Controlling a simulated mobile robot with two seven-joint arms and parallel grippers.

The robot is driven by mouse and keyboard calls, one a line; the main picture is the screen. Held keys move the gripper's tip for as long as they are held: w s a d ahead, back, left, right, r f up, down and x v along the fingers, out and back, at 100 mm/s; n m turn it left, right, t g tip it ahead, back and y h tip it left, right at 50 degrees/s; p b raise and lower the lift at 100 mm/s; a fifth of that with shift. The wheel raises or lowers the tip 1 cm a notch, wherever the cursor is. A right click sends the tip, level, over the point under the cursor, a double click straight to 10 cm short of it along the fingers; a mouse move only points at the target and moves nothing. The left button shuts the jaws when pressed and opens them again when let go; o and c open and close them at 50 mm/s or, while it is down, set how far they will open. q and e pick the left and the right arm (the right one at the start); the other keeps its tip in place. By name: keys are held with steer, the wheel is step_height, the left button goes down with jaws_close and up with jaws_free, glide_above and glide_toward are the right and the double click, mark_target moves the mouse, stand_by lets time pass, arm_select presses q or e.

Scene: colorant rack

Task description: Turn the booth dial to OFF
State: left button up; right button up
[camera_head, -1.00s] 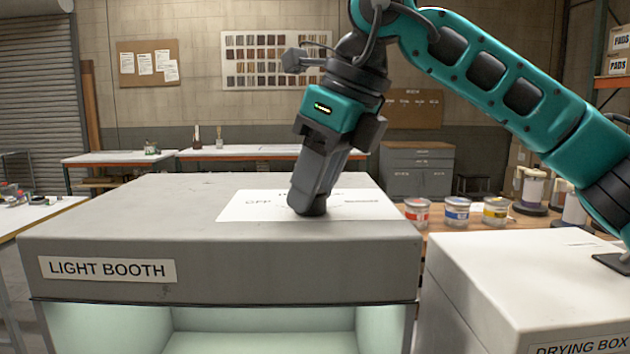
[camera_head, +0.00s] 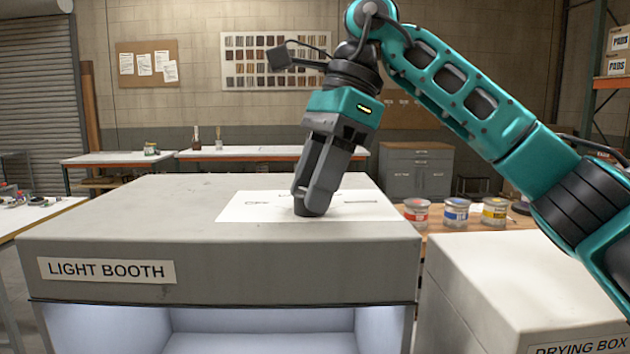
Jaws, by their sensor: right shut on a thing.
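The grey light booth (camera_head: 220,270) stands in front of me with its name label (camera_head: 107,270) on the front. A white dial plate (camera_head: 245,211) lies on its top, with small markings that are hard to read now. My right gripper (camera_head: 310,205) points down at the plate, tilted, and is shut on the dark dial knob (camera_head: 302,208). The fingers hide most of the knob and its pointer, so I cannot tell its setting. The booth's inside (camera_head: 260,328) is lit with a bluish-white light. My left gripper is not in view.
A white drying box (camera_head: 520,280) stands close to the right of the booth, under my right arm. Several paint cans (camera_head: 456,211) stand on a wooden table behind it. White-topped benches (camera_head: 250,153) are along the back wall.

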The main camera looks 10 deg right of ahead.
steer(key=n, duration=0.2)
steer(key=n+g, duration=0.1)
steer(key=n, duration=0.1)
steer(key=shift+w+n+g+h, duration=0.1)
steer(key=shift+n+g+h, duration=0.2)
steer(key=shift+n+h, duration=0.1)
stand_by(0.4)
steer(key=o, duration=1)
steer(key=shift+o, duration=0.2)
